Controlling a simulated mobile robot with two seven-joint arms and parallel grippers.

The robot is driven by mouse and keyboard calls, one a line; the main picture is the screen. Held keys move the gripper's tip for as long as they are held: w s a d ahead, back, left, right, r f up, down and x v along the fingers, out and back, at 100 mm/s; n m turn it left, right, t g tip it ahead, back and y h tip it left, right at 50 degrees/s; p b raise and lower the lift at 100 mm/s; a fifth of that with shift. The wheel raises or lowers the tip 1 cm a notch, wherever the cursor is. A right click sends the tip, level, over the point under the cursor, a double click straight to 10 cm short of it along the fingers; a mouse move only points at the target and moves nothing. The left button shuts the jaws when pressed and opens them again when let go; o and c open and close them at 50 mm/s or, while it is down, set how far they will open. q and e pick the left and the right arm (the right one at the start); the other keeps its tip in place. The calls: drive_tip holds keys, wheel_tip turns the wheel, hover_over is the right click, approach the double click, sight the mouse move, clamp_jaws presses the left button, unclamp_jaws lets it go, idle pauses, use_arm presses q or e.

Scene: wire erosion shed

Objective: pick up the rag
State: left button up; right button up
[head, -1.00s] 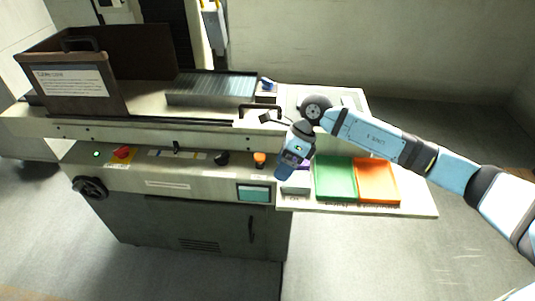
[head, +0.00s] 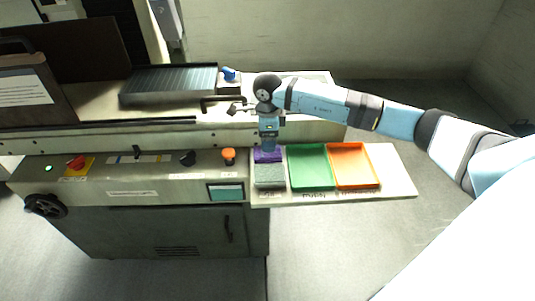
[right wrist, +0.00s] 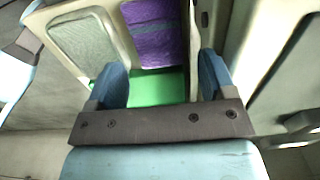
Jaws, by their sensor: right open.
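The rag appears to be the purple textured cloth (head: 267,155), lying flat on the side shelf behind a grey textured pad (head: 270,177). My right gripper (head: 268,146) points down above the shelf, and its lower end overlaps the cloth in the head view. In the right wrist view the purple cloth (right wrist: 154,32) lies beyond the fingertips, toward the top. The right gripper (right wrist: 162,82) is open and empty there, with green surface showing between its fingers. I cannot tell its exact height. My left gripper is not in view.
A green tray (head: 328,167) and an orange tray (head: 377,168) sit right of the cloth on the shelf (head: 400,180). A machine with an orange knob (head: 228,155) and a black handle (head: 207,106) stands left and behind. A small blue item (head: 229,73) lies on top.

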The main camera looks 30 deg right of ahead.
wheel_tip(320, 180, down, 5)
drive_tip(key=shift+s+a+f, duration=0.1)
drive_tip(key=c, duration=0.7)
wheel_tip(320, 180, up, 20)
drive_tip(key=shift+r+p, duration=0.1)
drive_tip(key=shift+p, duration=0.2)
drive_tip(key=shift+o, duration=1.1)
drive_tip(key=shift+c, duration=0.7)
